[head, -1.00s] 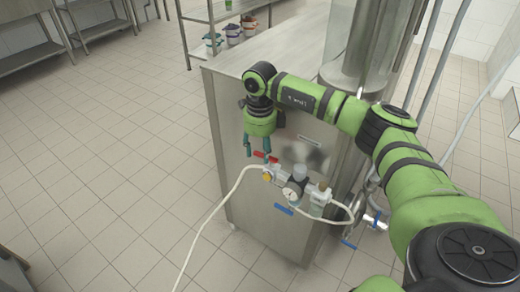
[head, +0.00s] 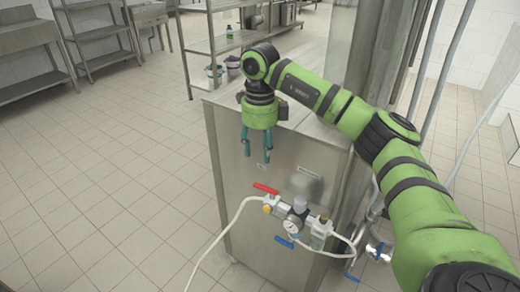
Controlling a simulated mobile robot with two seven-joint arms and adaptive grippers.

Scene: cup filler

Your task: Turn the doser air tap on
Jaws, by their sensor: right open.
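On the side of the steel cabinet (head: 262,215) is an air unit with a round gauge (head: 292,226) and small bowls. A red lever handle (head: 265,188) sits at its upper left, near a brass fitting and a white hose, and lies nearly level, sloping slightly down to the right. A blue lever handle (head: 284,242) is below the gauge. Which lever is the doser air tap is not labelled. My right gripper (head: 257,156) points down, open and empty, above the red handle and apart from it in the picture. My left gripper is out of view.
The white hose (head: 236,216) loops down to the floor at the left. More pipes and a blue-handled valve (head: 351,278) are at the cabinet's right. A steel shelf (head: 215,50) stands behind. The tiled floor (head: 110,190) at left is clear.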

